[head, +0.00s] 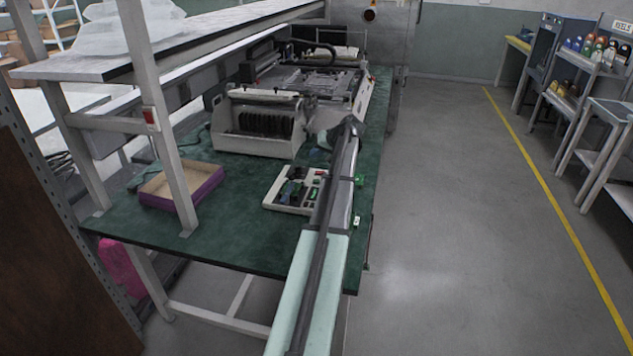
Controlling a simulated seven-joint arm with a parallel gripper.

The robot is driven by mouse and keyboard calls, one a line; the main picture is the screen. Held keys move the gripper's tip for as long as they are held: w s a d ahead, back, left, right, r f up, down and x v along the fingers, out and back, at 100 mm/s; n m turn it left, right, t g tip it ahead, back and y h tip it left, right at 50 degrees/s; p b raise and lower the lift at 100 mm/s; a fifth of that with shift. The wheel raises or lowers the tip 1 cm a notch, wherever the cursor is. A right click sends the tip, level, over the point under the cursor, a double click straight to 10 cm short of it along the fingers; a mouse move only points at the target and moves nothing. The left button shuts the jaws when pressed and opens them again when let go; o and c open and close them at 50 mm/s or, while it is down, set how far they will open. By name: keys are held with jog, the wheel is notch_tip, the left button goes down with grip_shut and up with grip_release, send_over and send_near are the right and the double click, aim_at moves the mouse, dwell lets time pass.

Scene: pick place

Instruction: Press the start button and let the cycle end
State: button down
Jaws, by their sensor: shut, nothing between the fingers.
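A white benchtop machine (258,122) stands on the green bench mat, with a row of dark slots in its front. Behind it is a larger white machine bed with rails (318,80). A pale panel with small coloured marks (366,92) is on its right side; I cannot tell which mark is the start button. My arm reaches forward over the bench's right part. My gripper (322,140) is at its far end, close to the machine's front right corner. It looks shut and empty; its fingertips are small, and I cannot tell whether they touch anything.
A white tray of dark and green parts (285,208) lies beside my arm, partly hidden by it. A purple-edged open box (207,190) sits at the left, behind a shelf post (168,150). An overhead shelf (200,37) spans the bench. Open floor is at the right.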

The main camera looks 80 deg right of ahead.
aim_at(319, 181)
jog(key=shift+s+d+r, duration=0.15)
jog(key=shift+s+d, duration=0.15)
jog(key=shift+s, duration=0.25)
jog(key=shift+f, duration=4.45)
jog(key=shift+f, duration=0.8)
jog(key=shift+r, duration=0.8)
jog(key=shift+r, duration=0.15)
jog(key=shift+r, duration=2.35)
